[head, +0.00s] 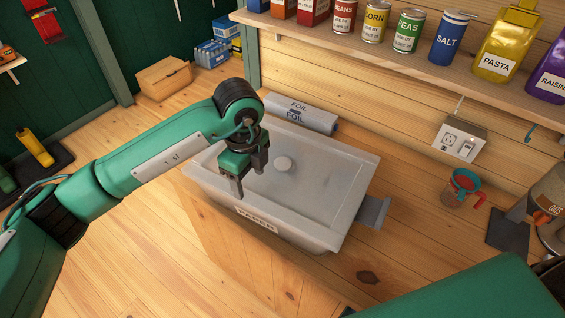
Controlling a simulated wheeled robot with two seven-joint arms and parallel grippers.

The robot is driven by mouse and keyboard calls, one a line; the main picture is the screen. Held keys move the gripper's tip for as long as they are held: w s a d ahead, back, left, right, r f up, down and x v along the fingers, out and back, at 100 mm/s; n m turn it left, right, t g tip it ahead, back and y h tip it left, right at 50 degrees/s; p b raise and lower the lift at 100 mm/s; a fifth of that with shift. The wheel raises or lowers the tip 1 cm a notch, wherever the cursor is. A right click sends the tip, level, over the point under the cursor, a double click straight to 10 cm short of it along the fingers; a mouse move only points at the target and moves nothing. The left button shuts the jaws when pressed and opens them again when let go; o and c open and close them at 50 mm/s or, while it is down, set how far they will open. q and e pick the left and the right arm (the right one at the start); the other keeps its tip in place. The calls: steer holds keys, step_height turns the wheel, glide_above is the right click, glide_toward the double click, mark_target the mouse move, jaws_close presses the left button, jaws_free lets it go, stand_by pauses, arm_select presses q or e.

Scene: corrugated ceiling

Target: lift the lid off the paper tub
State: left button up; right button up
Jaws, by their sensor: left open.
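The paper tub (290,232) is a pale translucent box with a label on its front side, standing on the wooden counter. Its lid (325,190) lies on top, with a small round knob (284,164) near the middle. My left gripper (250,184) is open and points down over the left part of the lid, to the left of the knob. Nothing shows between its fingers. I cannot tell whether the fingertips touch the lid. My right gripper is not in view; part of my right arm shows at the bottom right.
A foil roll box (300,113) lies behind the tub. A grey piece (374,212) sticks out at its right. A shelf (400,52) with cans and bags hangs above. The counter right of the tub is partly clear.

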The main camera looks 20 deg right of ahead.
mark_target(255, 199)
arm_select(q)
steer(key=shift+f, duration=0.95)
steer(key=shift+d+f+p, duration=0.1)
steer(key=shift+f+p, duration=0.25)
steer(key=shift+p, duration=0.25)
steer(key=f+p, duration=0.1)
steer(key=f, duration=0.1)
steer(key=f+p, duration=0.1)
steer(key=f, duration=0.1)
steer(key=shift+s+d+p, duration=0.1)
steer(key=shift+d+p, duration=0.1)
steer(key=shift+p, duration=0.1)
steer(key=shift+f, duration=0.4)
steer(key=c, duration=1.2)
